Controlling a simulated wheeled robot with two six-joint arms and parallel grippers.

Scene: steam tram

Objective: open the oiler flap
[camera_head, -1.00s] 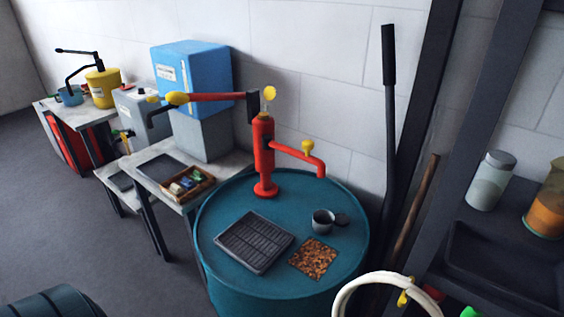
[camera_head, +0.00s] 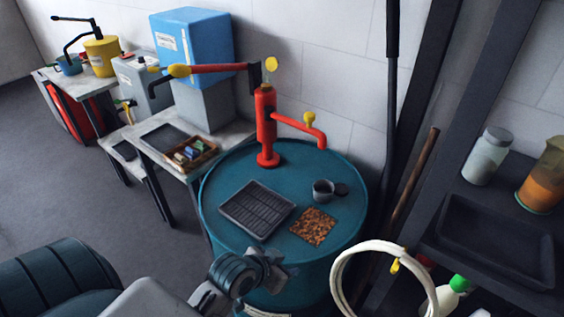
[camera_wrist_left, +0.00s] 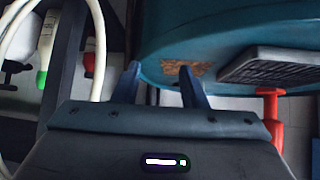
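I cannot pick out an oiler flap for certain. A small grey cup (camera_head: 323,190) with a dark round piece (camera_head: 341,189) beside it stands on top of the teal drum (camera_head: 222,178). My left gripper (camera_head: 268,268) is in front of the drum, below its top in the head picture, and apart from the cup. In the left wrist view its two fingers (camera_wrist_left: 160,75) are spread with nothing between them, and the drum shows beyond them. My right gripper is not in view.
The drum carries a red hand pump (camera_head: 267,130), a black ribbed tray (camera_head: 257,208) and a brown speckled mat (camera_head: 312,226). A white hose loop (camera_head: 337,275) hangs at the right by a dark shelf (camera_head: 450,212). Tables with boxes stand left. Open floor (camera_head: 60,190) lies left.

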